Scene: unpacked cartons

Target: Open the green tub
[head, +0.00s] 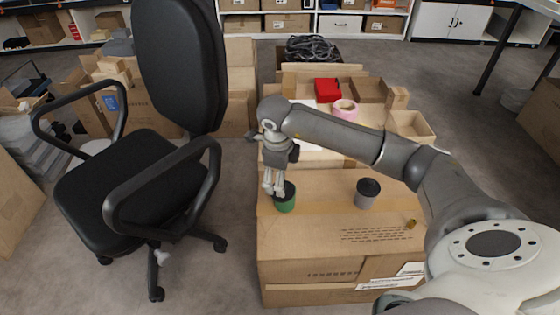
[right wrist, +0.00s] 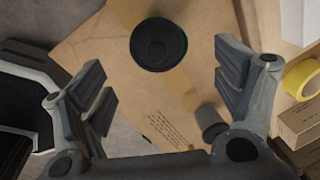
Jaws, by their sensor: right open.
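The green tub (head: 285,204) stands upright on a large cardboard carton, near its left edge. Its round black top (right wrist: 158,44) shows from above in the right wrist view, with a raised ring; it looks like a lid in place. My right gripper (head: 273,190) points down just above and at the left of the tub in the head view, partly in front of its top. In the right wrist view my right gripper (right wrist: 166,82) is open, fingers wide apart, with nothing between them. The black top lies toward the upper middle. My left gripper is not in view.
A grey tub with a dark top (head: 367,193) stands to the right on the same carton (head: 320,235). A black office chair (head: 130,180) stands close at the left. Behind are a red box (head: 328,90), a pink roll (head: 345,109) and open cartons.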

